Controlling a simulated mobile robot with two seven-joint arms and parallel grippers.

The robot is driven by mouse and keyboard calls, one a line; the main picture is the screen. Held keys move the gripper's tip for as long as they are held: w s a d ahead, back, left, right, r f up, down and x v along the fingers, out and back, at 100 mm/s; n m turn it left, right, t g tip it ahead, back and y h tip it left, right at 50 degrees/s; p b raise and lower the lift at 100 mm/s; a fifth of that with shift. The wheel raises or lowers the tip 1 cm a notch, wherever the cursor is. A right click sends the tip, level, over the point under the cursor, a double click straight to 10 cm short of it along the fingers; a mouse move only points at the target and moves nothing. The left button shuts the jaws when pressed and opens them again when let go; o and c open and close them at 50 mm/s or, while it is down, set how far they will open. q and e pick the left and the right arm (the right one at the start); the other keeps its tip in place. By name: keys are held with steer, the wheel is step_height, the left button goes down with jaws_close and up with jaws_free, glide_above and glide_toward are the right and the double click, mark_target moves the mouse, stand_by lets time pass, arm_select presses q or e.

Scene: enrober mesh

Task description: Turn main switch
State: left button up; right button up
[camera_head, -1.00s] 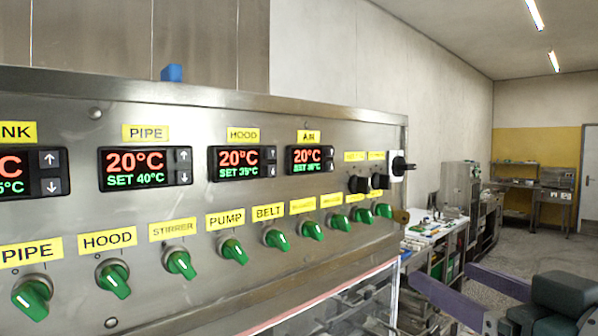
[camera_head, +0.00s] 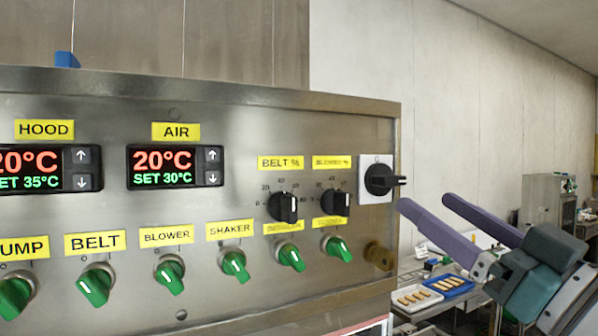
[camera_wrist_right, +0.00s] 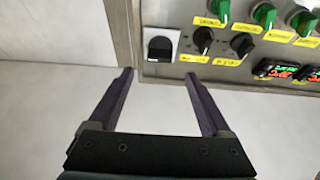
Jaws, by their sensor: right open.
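The main switch (camera_head: 379,179) is a black rotary knob on a white square plate at the right end of the steel control panel. Its handle points right, roughly level. It also shows in the right wrist view (camera_wrist_right: 160,47), ahead of the fingers. My right gripper (camera_head: 421,202) is open and empty, with two long purple fingers. In the head view its fingertips are just right of the switch and apart from it. In the right wrist view the fingers (camera_wrist_right: 158,80) stand apart, with the switch plate beyond the gap between them. My left gripper is in neither view.
The panel (camera_head: 230,125) carries several green knobs (camera_head: 290,254), two black dials (camera_head: 284,207) left of the switch, and temperature displays (camera_head: 175,166). A brass-coloured part (camera_head: 379,256) sticks out below the switch. Trays (camera_head: 416,297) lie on a table behind.

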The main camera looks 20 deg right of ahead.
mark_target(396, 180)
steer(key=p+x, duration=0.2)
steer(key=x, duration=0.3)
steer(key=shift+w+r, duration=0.25)
steer(key=shift+w+p, duration=0.35)
steer(key=shift+w, duration=0.1)
jaws_close()
